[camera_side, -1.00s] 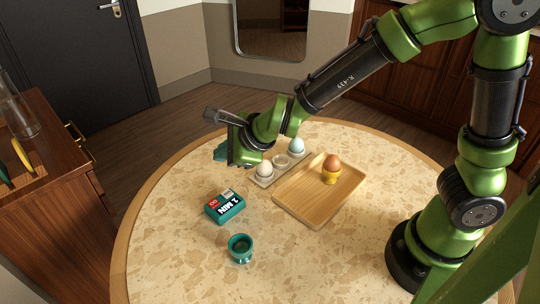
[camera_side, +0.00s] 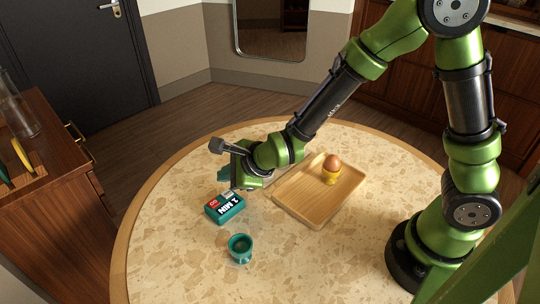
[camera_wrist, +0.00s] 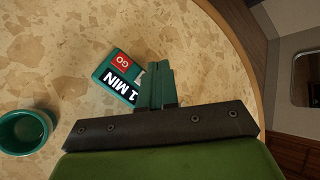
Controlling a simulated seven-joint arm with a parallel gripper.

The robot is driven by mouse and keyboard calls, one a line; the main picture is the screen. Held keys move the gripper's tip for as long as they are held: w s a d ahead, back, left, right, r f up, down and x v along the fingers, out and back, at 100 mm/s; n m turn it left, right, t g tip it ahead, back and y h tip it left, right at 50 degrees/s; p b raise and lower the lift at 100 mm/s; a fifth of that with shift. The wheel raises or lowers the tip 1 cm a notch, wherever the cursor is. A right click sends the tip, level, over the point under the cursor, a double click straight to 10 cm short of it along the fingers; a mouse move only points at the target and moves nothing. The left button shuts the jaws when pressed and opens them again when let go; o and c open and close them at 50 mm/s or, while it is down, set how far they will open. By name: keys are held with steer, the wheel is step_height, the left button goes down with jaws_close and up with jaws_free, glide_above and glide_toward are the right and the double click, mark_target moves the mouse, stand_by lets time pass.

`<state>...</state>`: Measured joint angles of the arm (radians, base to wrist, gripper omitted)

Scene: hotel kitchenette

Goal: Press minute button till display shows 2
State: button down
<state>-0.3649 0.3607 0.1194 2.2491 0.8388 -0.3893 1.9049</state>
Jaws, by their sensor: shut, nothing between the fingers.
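The teal timer (camera_side: 225,209) lies on the round table. Its large panel (camera_wrist: 119,88) reads "1 MIN" in the wrist view, beside a red GO button (camera_wrist: 121,62). My gripper (camera_side: 243,187) is shut and empty, just beyond the timer's right end in the side view. In the wrist view, my closed teal fingers (camera_wrist: 158,75) overlap the timer's right edge. I cannot tell whether they touch it.
A teal cup (camera_side: 240,248) stands in front of the timer. A wooden tray (camera_side: 290,213) with a brown egg (camera_side: 332,162) in a yellow cup (camera_side: 330,178) is to the right. The table is clear left of the timer.

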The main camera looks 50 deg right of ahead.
mark_target(230, 195)
steer(key=shift+f, duration=1.25)
steer(key=shift+f, duration=0.1)
stand_by(1.1)
steer(key=shift+f, duration=0.3)
steer(key=shift+f, duration=0.35)
stand_by(0.5)
stand_by(0.3)
steer(key=shift+r, duration=0.75)
steer(key=shift+r, duration=0.1)
steer(key=shift+r, duration=2.45)
